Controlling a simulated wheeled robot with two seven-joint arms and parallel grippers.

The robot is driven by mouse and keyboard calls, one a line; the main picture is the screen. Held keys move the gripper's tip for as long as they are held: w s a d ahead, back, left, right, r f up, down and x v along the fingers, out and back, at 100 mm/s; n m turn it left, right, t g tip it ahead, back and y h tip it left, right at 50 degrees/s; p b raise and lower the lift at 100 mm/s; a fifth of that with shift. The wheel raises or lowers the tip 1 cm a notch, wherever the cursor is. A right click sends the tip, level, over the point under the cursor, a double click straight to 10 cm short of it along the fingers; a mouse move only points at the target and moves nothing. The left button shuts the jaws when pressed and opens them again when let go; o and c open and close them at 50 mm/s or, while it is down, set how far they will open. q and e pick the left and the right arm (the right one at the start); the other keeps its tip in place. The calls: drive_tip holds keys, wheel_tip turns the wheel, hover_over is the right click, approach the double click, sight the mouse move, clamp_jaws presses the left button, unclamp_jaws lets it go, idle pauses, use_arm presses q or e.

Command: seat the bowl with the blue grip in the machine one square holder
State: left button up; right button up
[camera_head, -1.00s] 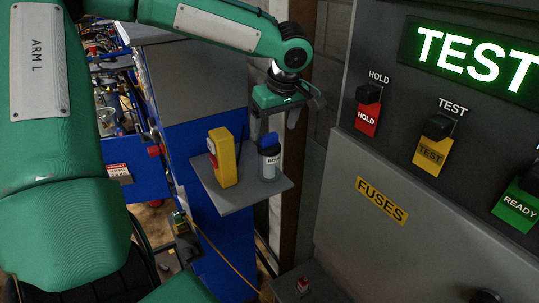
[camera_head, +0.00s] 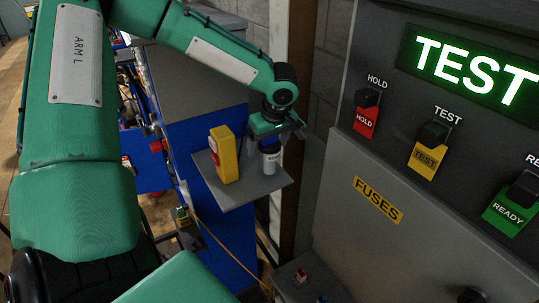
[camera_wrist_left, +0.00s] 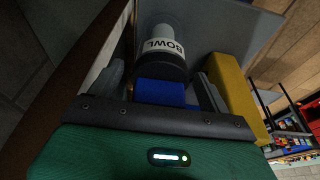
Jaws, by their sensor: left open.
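The bowl (camera_head: 269,161) is a small pale cylinder with a dark collar, standing upright on a grey shelf (camera_head: 240,197). Its label reads BOWL in the left wrist view (camera_wrist_left: 164,47), where its blue grip (camera_wrist_left: 160,93) also shows. My left gripper (camera_head: 275,140) is just above the bowl, pointing down. In the left wrist view its open fingers (camera_wrist_left: 161,80) stand either side of the blue grip, with gaps showing; it holds nothing. I cannot make out machine one's square holder in these views. My right gripper is not in view.
A yellow device (camera_head: 224,155) stands on the shelf close left of the bowl. A grey panel with a lit TEST sign (camera_head: 474,65), switches and a FUSES label (camera_head: 378,200) fills the right side. A blue cabinet (camera_head: 222,240) is under the shelf.

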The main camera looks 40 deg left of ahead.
use_arm(q)
drive_tip(key=c, duration=1.2)
